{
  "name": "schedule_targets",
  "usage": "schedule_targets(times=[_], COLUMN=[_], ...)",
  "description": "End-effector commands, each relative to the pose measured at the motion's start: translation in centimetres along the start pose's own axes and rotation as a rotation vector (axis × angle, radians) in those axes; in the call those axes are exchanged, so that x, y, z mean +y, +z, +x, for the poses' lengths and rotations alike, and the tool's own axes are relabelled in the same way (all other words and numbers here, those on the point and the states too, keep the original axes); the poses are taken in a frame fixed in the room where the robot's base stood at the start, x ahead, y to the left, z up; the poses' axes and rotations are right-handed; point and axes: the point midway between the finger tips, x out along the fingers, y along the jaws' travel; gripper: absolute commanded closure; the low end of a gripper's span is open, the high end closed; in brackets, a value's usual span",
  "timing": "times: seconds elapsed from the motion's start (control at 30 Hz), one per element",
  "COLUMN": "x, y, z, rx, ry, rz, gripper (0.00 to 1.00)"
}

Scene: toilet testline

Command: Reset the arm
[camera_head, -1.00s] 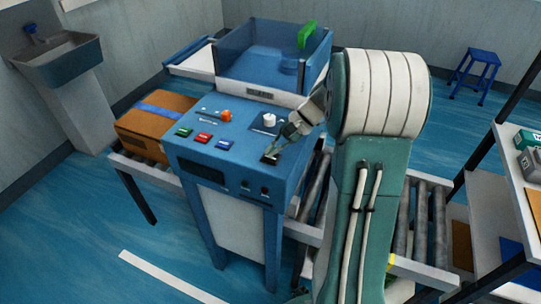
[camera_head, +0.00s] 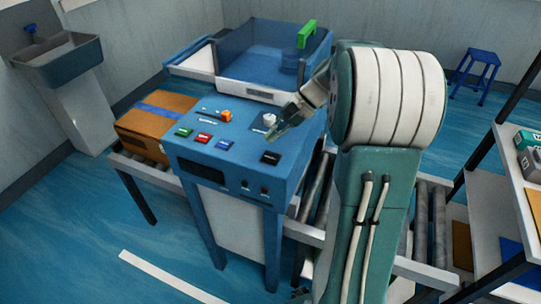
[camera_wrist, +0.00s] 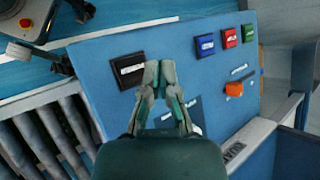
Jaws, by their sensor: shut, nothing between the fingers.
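My gripper (camera_head: 270,137) is above the right part of the blue control panel (camera_head: 195,160) in the head view. In the wrist view my gripper (camera_wrist: 159,66) points at the panel (camera_wrist: 170,50) with its fingers together and nothing between them. A black button (camera_head: 271,158) is in front of the fingertips; it also shows in the wrist view (camera_wrist: 129,69), beside the fingers. The white knob (camera_head: 269,120) stands behind the gripper. My green and white arm covers part of the conveyor.
Green (camera_head: 184,132), red (camera_head: 203,138) and blue (camera_head: 225,144) buttons and an orange switch (camera_head: 226,115) are on the panel. A clear-walled blue bin (camera_head: 262,62) stands behind. A cardboard box (camera_head: 150,122) is left, shelves (camera_head: 520,190) right.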

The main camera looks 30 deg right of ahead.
Motion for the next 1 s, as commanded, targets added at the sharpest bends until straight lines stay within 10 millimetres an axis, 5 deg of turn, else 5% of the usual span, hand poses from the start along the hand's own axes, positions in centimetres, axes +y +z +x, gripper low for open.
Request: schedule_targets(times=[0.73,1.0], x=[-0.9,-1.0], y=[1.1,7.6], z=[-1.1,0.5], rx=[0.004,0.131], ry=[0.005,0.166], rz=[-0.006,-0.195], gripper=[1.0,1.0])
